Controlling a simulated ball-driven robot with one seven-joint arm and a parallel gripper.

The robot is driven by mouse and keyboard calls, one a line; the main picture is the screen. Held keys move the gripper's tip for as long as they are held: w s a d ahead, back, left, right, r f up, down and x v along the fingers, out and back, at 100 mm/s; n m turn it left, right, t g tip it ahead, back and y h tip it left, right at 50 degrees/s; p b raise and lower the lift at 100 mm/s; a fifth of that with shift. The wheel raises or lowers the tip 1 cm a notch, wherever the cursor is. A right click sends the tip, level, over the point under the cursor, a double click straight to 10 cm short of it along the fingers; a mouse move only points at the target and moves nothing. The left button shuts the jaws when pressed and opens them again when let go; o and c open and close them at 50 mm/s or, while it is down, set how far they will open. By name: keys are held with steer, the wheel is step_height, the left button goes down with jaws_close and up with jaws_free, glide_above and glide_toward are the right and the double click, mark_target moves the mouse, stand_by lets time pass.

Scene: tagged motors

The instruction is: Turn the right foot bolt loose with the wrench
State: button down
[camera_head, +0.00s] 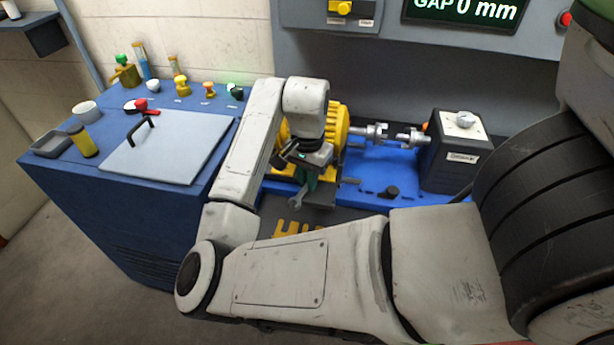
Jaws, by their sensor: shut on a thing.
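My gripper (307,172) is in front of the yellow motor (337,125) on the blue bench, pointing down. It is shut on the wrench (298,198), whose grey open end points down below the jaws near the front of the motor's base. My wrist hides much of the motor. The foot bolts are hidden or too small to make out, so I cannot tell whether the wrench touches one.
A dark grey box (452,150) with a knob stands right of the motor, with shaft couplings (385,133) between them. Yellow slotted pieces (298,228) lie in front. A blue cabinet (120,225) at left carries a grey lid (170,148) and several small items.

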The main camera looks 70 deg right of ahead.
steer(key=shift+s+a+r+n+p, duration=0.1)
steer(key=shift+s+r+n+p, duration=0.1)
steer(key=shift+s+n+p, duration=0.35)
steer(key=shift+s+f+n+p, duration=0.25)
steer(key=shift+n+p, duration=0.15)
steer(key=shift+n, duration=0.25)
steer(key=shift+s+r, duration=0.1)
steer(key=shift+s+r+n+p, duration=0.1)
steer(key=shift+s+n+p, duration=0.25)
steer(key=shift+n+p, duration=0.35)
steer(key=shift+s+n+p, duration=0.35)
steer(key=shift+n+p, duration=0.05)
steer(key=shift+n, duration=0.1)
steer(key=shift+s, duration=0.1)
